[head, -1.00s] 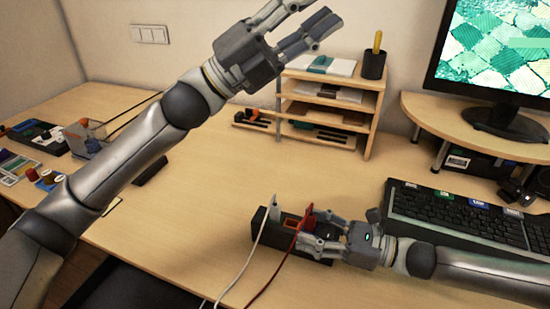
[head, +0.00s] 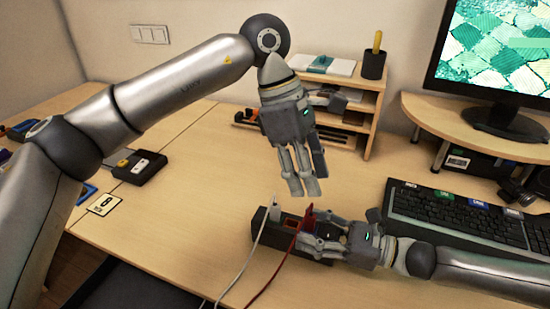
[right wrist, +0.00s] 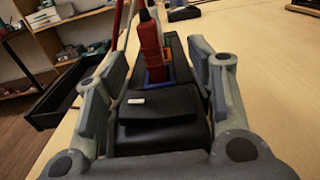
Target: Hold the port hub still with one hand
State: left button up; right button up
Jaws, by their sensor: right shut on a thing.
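The black port hub (head: 262,222) lies on the desk in the head view, with a white plug (head: 273,212) standing in its left end and a red plug (head: 308,216) further right. An orange-rimmed port shows between them. My right gripper (head: 318,238) is shut on the hub's right end. In the right wrist view the hub (right wrist: 165,112) sits between my right fingers (right wrist: 160,100), with the red plug (right wrist: 150,50) upright beyond. My left gripper (head: 305,188) is above the desk behind the hub, fingers pointing down, apart and empty, not touching the hub.
White and red cables run from the plugs toward the desk's front edge. A keyboard (head: 455,222) lies to the right, close to my right arm. A wooden shelf (head: 368,105) and monitor stand (head: 470,125) are behind. A black box (head: 140,167) and a card (head: 104,205) lie left.

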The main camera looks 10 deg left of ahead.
aim_at(275, 205)
pick_arm(q)
jog(key=w+a+t+y, duration=0.2)
jog(key=w+a+y, duration=0.15)
jog(key=a, duration=0.25)
notch_tip(275, 205, down, 12)
jog(key=shift+s, duration=0.15)
grip_shut()
dwell(0.5)
